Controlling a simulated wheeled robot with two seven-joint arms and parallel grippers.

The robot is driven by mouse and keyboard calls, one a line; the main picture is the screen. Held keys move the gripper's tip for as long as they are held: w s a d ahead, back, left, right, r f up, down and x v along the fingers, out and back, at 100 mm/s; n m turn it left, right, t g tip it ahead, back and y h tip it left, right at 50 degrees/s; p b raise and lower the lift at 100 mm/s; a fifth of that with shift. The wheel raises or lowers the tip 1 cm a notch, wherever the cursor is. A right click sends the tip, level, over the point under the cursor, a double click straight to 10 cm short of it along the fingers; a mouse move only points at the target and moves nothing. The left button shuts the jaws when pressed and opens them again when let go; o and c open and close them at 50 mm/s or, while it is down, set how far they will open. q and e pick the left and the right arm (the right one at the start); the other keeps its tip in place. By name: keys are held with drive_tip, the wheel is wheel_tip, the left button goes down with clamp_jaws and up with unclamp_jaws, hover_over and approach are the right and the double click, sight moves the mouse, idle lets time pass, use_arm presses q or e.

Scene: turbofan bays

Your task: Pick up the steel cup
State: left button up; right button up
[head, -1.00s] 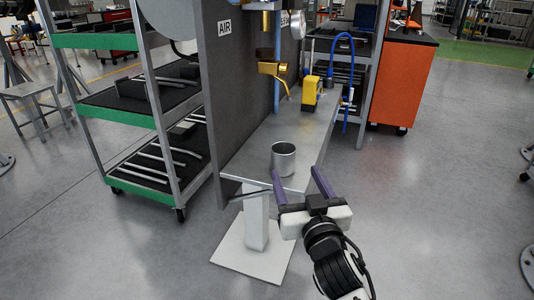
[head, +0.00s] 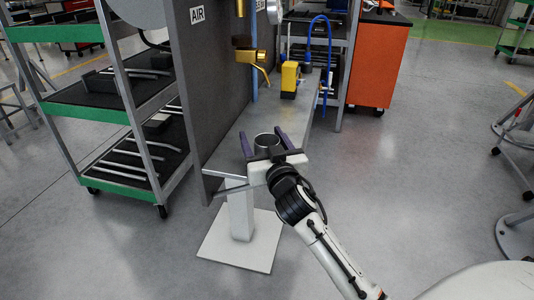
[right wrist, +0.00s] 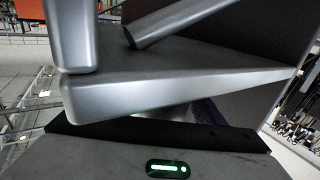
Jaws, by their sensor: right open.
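The steel cup (head: 267,141) is a small open grey cylinder standing upright near the front end of the narrow metal shelf (head: 232,143). My right gripper (head: 263,135) is open in the head view, with one purple finger on each side of the cup. Its palm covers the cup's lower part, and I cannot tell whether the fingers touch it. In the right wrist view, grey metal surfaces fill the middle above the dark gripper body (right wrist: 160,140); the cup cannot be made out surely there. My left gripper is not in view.
A dark panel with an AIR label (head: 197,15) borders the shelf on the left. A green-edged rack (head: 120,140) is at left.

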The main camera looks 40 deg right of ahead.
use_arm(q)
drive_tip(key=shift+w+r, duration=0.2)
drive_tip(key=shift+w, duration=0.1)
use_arm(e)
drive_tip(key=shift+w, duration=0.2)
drive_tip(key=c, duration=1.2)
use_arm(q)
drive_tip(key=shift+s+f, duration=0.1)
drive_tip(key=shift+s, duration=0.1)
use_arm(e)
drive_tip(key=shift+o, duration=0.2)
